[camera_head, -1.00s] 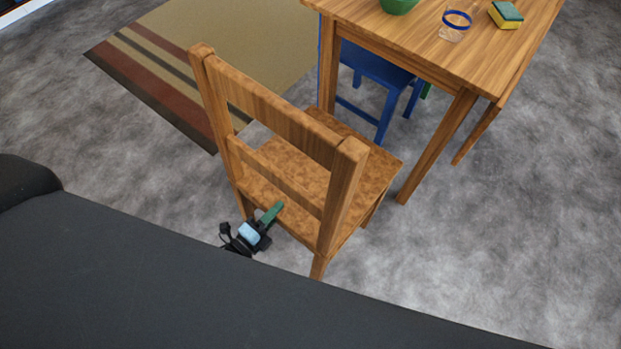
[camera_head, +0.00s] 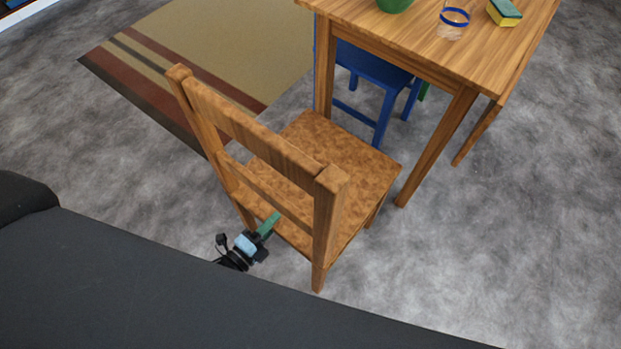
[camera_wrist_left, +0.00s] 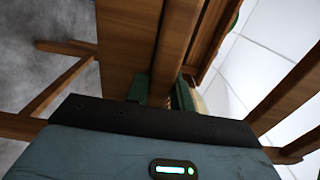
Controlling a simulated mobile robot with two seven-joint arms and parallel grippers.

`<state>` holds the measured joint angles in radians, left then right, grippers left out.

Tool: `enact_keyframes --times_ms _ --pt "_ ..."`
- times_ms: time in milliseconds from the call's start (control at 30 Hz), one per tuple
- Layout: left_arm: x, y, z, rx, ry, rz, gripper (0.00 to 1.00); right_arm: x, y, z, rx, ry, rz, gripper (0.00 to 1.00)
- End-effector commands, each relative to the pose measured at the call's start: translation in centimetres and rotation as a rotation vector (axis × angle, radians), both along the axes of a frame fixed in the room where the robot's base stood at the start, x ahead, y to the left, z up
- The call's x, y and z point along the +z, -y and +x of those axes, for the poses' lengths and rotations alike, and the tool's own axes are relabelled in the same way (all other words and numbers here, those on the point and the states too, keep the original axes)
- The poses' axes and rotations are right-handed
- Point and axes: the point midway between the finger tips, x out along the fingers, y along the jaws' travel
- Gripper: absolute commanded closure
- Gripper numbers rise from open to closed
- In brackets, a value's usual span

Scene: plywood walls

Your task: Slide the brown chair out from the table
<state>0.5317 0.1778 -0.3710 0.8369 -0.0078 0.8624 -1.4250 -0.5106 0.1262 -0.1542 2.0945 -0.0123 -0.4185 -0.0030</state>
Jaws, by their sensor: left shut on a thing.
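The brown wooden chair (camera_head: 325,150) stands beside the wooden table (camera_head: 440,45), its back toward me and its seat toward the table. The chair looks slightly tilted toward me. My left gripper (camera_head: 268,224) is low behind the chair, at the rear edge of the seat below the back slats. In the left wrist view, its green fingers (camera_wrist_left: 160,92) are shut around a wooden bar of the chair (camera_wrist_left: 173,50). The fingertips are partly hidden by the wood. My right gripper is not in view.
A blue chair (camera_head: 375,75) stands under the table's far side. On the table are a green bowl (camera_head: 394,4), a glass with a blue rim (camera_head: 453,20) and a sponge (camera_head: 504,12). A striped rug (camera_head: 215,60) lies left. Grey floor is clear at right.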

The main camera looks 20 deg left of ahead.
Motion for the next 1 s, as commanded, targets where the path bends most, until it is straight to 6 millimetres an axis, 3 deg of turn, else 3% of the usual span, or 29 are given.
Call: enact_keyframes --times_ms 67,100,300,767,1000 --pt "0.5 0.2 0.4 -0.002 0.014 -0.006 1.0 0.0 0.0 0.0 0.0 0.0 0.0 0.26" --pt "0.5 0.2 0.4 -0.002 0.014 -0.006 0.73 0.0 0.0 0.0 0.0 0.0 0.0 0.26" --pt "0.3 0.1 0.2 -0.001 0.007 -0.004 0.49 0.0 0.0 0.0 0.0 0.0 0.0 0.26" --pt "0.0 0.0 -0.1 -0.001 -0.001 -0.001 0.49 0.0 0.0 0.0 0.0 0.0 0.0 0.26" --pt "0.0 -1.0 -2.4 0.0 -0.002 0.002 0.49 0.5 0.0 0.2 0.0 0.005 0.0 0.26"
